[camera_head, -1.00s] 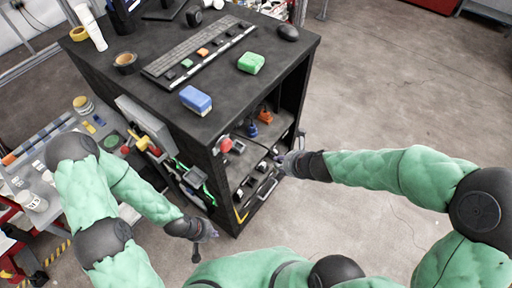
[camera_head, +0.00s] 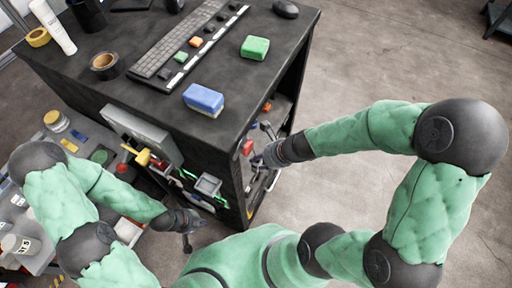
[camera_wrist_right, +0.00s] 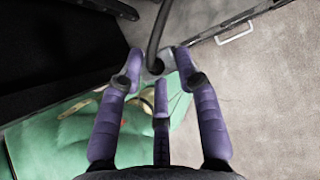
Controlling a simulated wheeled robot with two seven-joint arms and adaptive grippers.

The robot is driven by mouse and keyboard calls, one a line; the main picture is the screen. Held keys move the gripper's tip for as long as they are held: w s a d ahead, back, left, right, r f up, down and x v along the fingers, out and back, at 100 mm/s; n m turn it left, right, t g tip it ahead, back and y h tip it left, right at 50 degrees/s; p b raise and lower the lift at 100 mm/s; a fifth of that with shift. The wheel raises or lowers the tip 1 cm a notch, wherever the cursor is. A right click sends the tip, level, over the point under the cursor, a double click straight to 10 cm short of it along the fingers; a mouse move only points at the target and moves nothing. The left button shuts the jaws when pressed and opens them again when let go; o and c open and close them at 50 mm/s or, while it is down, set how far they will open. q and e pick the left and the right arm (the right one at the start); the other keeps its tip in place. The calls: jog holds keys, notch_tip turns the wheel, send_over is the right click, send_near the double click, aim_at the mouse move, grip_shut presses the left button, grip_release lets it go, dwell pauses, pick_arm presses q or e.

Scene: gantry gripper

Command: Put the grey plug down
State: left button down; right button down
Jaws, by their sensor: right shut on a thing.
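The grey plug (camera_wrist_right: 167,59) is between the purple fingertips of my right gripper (camera_wrist_right: 158,66) in the right wrist view. A dark cable runs from it up out of that picture, and the fingers hide part of it. In the head view my right gripper (camera_head: 264,158) is at the open side of the black cabinet (camera_head: 226,150); the plug is too small to make out there. My left gripper (camera_head: 187,236) hangs empty in front of the cabinet's near corner, its fingers too small to judge.
On the cabinet top are a blue-white block (camera_head: 203,100), a green block (camera_head: 255,48), a keyboard (camera_head: 178,45) and a mouse (camera_head: 286,9). Red and orange items show inside the cabinet. A cluttered grey bench (camera_head: 75,150) stands at left. The floor (camera_head: 350,70) at right is clear.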

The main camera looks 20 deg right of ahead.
jog(key=shift+w+d+f+b, duration=0.4)
jog(key=shift+w+f+b, duration=0.65)
jog(key=shift+w+f, duration=0.75)
jog(key=shift+w+d+f+b, duration=0.35)
jog(key=shift+w+f+b, duration=0.7)
jog(key=shift+w+f, duration=0.7)
jog(key=shift+w+d+f+b, duration=0.4)
jog(key=shift+w+f+b, duration=0.85)
jog(key=shift+f, duration=0.85)
jog(key=shift+w, duration=0.15)
jog(key=shift+f, duration=0.15)
jog(key=c, duration=0.8)
grip_release()
jog(key=shift+c, duration=0.2)
